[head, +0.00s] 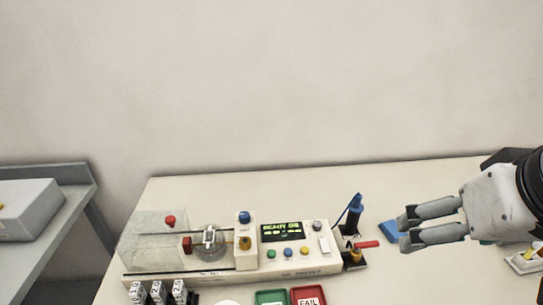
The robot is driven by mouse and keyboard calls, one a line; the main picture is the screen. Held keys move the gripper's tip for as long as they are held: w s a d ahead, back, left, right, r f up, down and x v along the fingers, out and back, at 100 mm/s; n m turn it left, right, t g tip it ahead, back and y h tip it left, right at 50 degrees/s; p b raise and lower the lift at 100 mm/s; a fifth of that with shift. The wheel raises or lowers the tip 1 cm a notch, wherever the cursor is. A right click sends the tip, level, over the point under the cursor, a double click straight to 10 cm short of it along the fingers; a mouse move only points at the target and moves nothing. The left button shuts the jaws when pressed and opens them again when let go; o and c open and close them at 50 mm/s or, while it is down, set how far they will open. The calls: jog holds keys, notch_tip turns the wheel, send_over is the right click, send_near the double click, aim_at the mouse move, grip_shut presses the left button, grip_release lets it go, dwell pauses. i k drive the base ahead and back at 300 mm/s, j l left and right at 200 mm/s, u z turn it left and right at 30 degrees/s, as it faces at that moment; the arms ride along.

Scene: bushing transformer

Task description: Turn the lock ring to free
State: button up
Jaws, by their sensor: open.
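A long cream test unit (295,270) stands on the table. A round grey metal part with a light frame on it (209,238) sits left of its middle. A small yellow ring-like part (245,243) is on the upright block beside it, below a blue knob (244,217). I cannot tell for sure which of these is the lock ring, nor its turn position.
A green-lit display (282,232) and coloured buttons are on the unit. A blue probe (355,213) and a red-handled lever (366,244) stand between unit and gripper. Green (271,298) and red (309,297) trays and several numbered black blocks are in front. The table behind is clear.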

aim_at(245, 243)
jog(key=k+j+u, duration=0.1)
jog(key=j+u, duration=0.3)
jog(key=j, duration=0.5)
jog(key=k, duration=0.5)
jog(key=i+l+u, duration=0.2)
jog(key=l, duration=0.15)
jog(key=i+l+u, duration=0.15)
jog(key=l, duration=0.25)
jog(key=i, duration=0.05)
